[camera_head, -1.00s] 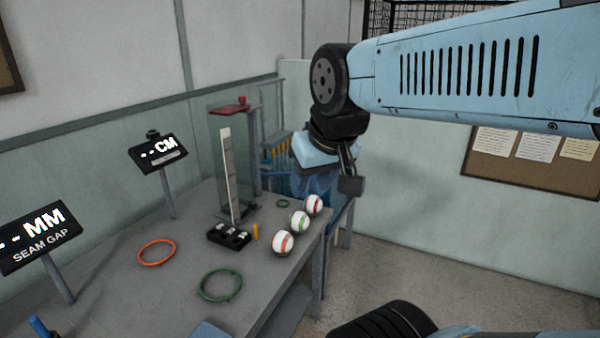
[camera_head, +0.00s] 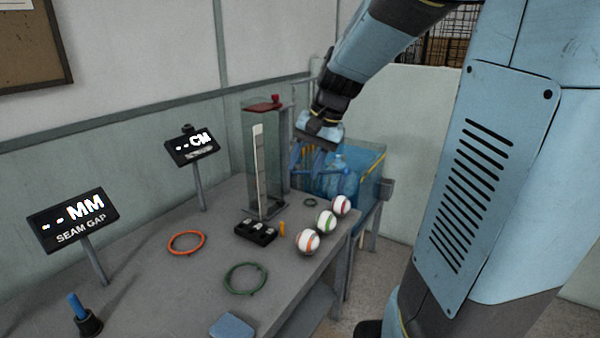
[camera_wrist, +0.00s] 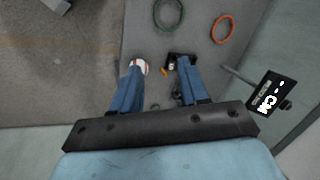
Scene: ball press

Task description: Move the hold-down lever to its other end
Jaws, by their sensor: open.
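I cannot tell for sure which part is the hold-down lever. A blue upright handle (camera_head: 76,305) stands in a black base at the table's lower left in the head view, well away from my gripper. A clear upright press column (camera_head: 262,165) with a red top plate and red knob (camera_head: 276,99) stands at the table's back. My gripper (camera_head: 320,168) is open and empty, pointing down just right of the column. In the wrist view, my gripper (camera_wrist: 160,67) shows its blue fingers spread above the table, with nothing held between them.
White striped balls (camera_head: 308,241) line the table's right edge. A black tray (camera_head: 256,232), an orange ring (camera_head: 186,243) and a green ring (camera_head: 245,278) lie on the table (camera_head: 150,275). Two displays, CM (camera_head: 192,147) and MM (camera_head: 80,217), stand at left. A blue-sided bin (camera_head: 370,180) is behind.

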